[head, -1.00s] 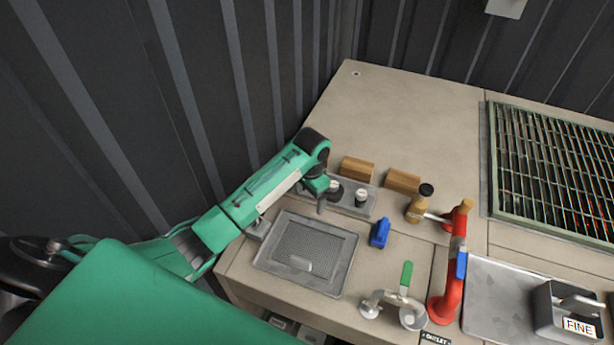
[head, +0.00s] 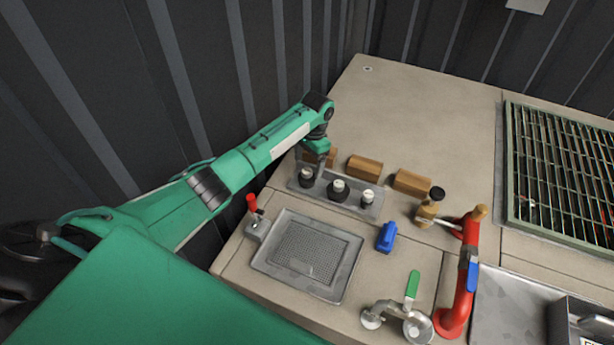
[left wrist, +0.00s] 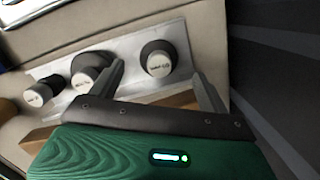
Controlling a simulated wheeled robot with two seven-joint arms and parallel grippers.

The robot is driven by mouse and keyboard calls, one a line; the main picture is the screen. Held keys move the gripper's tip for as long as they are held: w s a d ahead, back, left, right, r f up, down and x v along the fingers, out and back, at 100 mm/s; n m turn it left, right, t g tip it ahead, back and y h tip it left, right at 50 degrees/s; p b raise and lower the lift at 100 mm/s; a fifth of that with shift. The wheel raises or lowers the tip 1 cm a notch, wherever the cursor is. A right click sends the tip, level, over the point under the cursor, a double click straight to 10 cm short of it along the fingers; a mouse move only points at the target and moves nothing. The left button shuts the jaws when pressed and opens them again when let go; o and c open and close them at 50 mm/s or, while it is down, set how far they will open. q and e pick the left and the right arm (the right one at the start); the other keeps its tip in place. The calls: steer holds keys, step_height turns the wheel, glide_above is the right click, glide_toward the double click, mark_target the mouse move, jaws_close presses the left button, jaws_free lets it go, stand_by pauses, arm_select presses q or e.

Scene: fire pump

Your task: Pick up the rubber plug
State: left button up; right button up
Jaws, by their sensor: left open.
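Three dark plugs with pale tops stand in a row on a grey metal plate (head: 291,184): the left plug (head: 306,178), the middle plug (head: 338,191) and the right plug (head: 367,199). My left gripper (head: 313,161) is open and empty, pointing down just above the left plug and partly covering it. In the left wrist view the fingers (left wrist: 162,85) straddle the line to the nearest plug (left wrist: 160,58), which seems to be the same one. My right gripper is out of view.
Wooden blocks (head: 365,166) stand behind the plate. In front are a mesh tray (head: 305,258), a blue item (head: 387,237) and a red-handled fitting (head: 254,212). A brown bottle (head: 430,208) and red pipe (head: 463,280) stand to the right. The counter's back is clear.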

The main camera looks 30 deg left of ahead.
mark_target(307, 170)
arm_select(q)
steer(key=f, duration=0.1)
steer(key=f+p, duration=0.1)
steer(key=f, duration=0.1)
steer(key=s+f+p, duration=0.1)
steer(key=f, duration=0.1)
steer(key=shift+a+f, duration=0.1)
steer(key=shift+f, duration=0.45)
steer(key=c, duration=1.2)
